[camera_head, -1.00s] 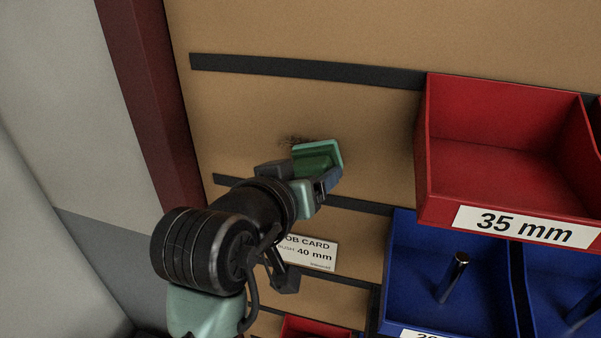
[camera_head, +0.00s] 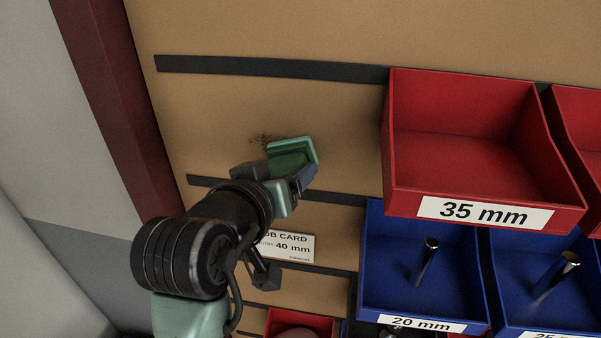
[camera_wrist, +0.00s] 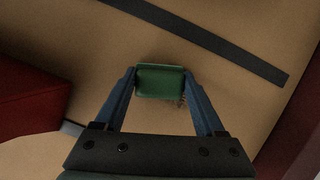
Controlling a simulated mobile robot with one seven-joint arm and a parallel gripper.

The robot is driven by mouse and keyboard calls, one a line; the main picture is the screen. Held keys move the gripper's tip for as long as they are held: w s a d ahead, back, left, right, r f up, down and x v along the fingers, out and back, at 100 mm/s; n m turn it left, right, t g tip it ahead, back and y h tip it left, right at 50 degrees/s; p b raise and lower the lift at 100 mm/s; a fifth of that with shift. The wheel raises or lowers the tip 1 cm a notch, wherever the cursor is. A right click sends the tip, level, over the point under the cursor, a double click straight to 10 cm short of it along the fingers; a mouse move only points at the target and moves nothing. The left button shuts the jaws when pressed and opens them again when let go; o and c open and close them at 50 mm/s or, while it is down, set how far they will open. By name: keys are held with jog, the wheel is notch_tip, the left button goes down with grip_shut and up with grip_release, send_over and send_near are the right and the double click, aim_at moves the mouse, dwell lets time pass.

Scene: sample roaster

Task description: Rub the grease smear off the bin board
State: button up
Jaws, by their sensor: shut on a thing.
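The tan bin board (camera_head: 340,110) carries a small dark grease smear (camera_head: 262,139) left of the red bin. My gripper (camera_head: 292,170) is shut on a green block-like pad (camera_head: 292,155). The pad overlaps the right part of the smear in the head view; I cannot tell whether it touches the board. In the wrist view the pad (camera_wrist: 160,82) sits between both fingers, and a bit of the smear (camera_wrist: 182,102) shows at its lower right edge. The rest of the smear is hidden there.
A red bin (camera_head: 461,144) labelled 35 mm hangs to the right. Below it are blue bins (camera_head: 386,262) holding metal pins. Dark rails (camera_head: 270,68) cross the board. A job card (camera_head: 288,245) is below my gripper, partly hidden. A dark red post (camera_head: 108,110) stands left.

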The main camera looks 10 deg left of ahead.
jog(key=shift+a+p, duration=0.55)
jog(key=shift+a, duration=3.35)
jog(key=shift+d+r+p, duration=0.15)
jog(key=shift+d+p, duration=0.15)
jog(key=shift+d, duration=1.55)
jog(key=shift+d+r+p, duration=0.1)
jog(key=shift+d+p, duration=0.2)
jog(key=shift+d, duration=1.55)
jog(key=shift+a+r+p, duration=0.1)
jog(key=shift+a+p, duration=0.35)
jog(key=shift+p, duration=0.15)
jog(key=a, duration=0.6)
jog(key=shift+w+a, duration=0.15)
jog(key=shift+a, duration=0.2)
